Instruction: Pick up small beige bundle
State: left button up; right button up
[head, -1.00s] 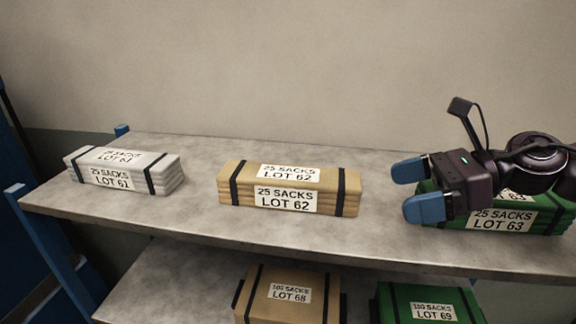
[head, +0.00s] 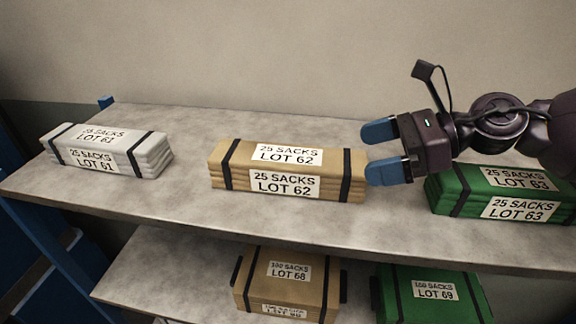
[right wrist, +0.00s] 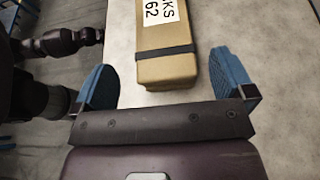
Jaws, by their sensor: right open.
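The small beige bundle (head: 288,172), labelled 25 sacks, lot 62, lies flat on the upper shelf between a white and a green bundle. Two black straps go around it. My right gripper (head: 382,153) is open and empty at the bundle's right end, its blue fingertips pointing left. In the right wrist view the bundle's near end (right wrist: 166,70) lies ahead, in line with the space between the open fingers (right wrist: 165,88). I cannot tell whether the fingertips touch it. My left gripper is not in view.
A white bundle (head: 105,150) lies left and a green bundle (head: 505,192) lies right, below my right arm. The upper shelf (head: 150,206) is bare between the bundles. Larger beige (head: 287,285) and green (head: 434,296) bundles are on the lower shelf.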

aim_at(334, 159)
jog(key=shift+w+a+f, duration=0.1)
jog(key=shift+w+a, duration=0.05)
jog(key=shift+a, duration=0.3)
jog(key=p+x, duration=0.1)
jog(key=x, duration=0.2)
jog(key=shift+w, duration=0.15)
jog(key=shift+w+a+f, duration=0.1)
jog(key=shift+a+f, duration=0.2)
jog(key=shift+a, duration=0.25)
jog(key=c, duration=1.2)
